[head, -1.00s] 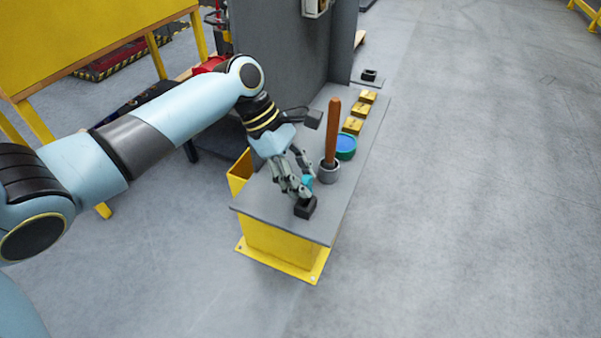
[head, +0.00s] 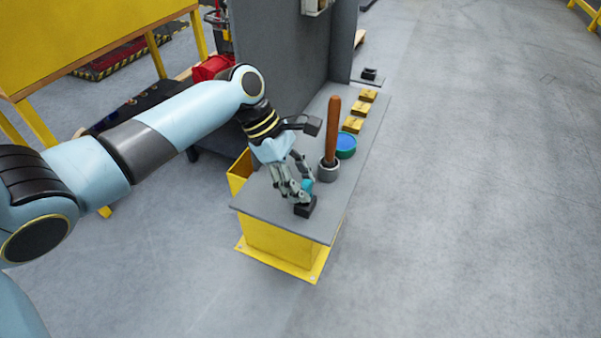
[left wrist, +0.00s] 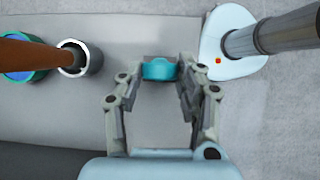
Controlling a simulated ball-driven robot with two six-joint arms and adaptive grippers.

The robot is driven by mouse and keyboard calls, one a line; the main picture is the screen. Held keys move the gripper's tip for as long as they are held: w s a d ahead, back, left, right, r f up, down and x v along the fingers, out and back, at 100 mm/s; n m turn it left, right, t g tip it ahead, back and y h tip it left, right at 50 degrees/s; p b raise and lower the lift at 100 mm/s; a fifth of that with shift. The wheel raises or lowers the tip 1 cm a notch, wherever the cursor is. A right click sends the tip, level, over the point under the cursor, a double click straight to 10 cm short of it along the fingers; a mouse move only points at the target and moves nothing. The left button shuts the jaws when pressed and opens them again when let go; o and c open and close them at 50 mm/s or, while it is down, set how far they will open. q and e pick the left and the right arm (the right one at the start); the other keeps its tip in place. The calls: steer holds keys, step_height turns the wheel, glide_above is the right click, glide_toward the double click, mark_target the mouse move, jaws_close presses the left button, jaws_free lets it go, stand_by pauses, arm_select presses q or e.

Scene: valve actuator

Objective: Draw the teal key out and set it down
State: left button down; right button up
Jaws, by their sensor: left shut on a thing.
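The teal key (head: 307,185) is at the near end of the grey bench top, just above a small black block (head: 306,209). I cannot tell how much of the key sits inside the block. My left gripper (head: 303,193) reaches down from the upper left and is shut on the key. In the left wrist view the teal key (left wrist: 158,69) shows between the fingertips (left wrist: 156,72), with a dark part of the block (left wrist: 152,57) behind it. The fingers partly hide the block in the head view. My right gripper is not in view.
A brown handle (head: 333,130) stands upright in a grey round socket (head: 328,173) close beside the gripper. Behind it are a blue-and-green round dish (head: 346,146) and several yellow blocks (head: 355,125). A grey upright panel (head: 280,60) rises behind. The bench's near left top is bare.

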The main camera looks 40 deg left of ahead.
arm_select(q)
steer(key=shift+f, duration=0.75)
steer(key=c, duration=0.8)
jaws_free()
steer(key=shift+o, duration=0.2)
steer(key=v, duration=1.2)
steer(key=shift+s, duration=0.1)
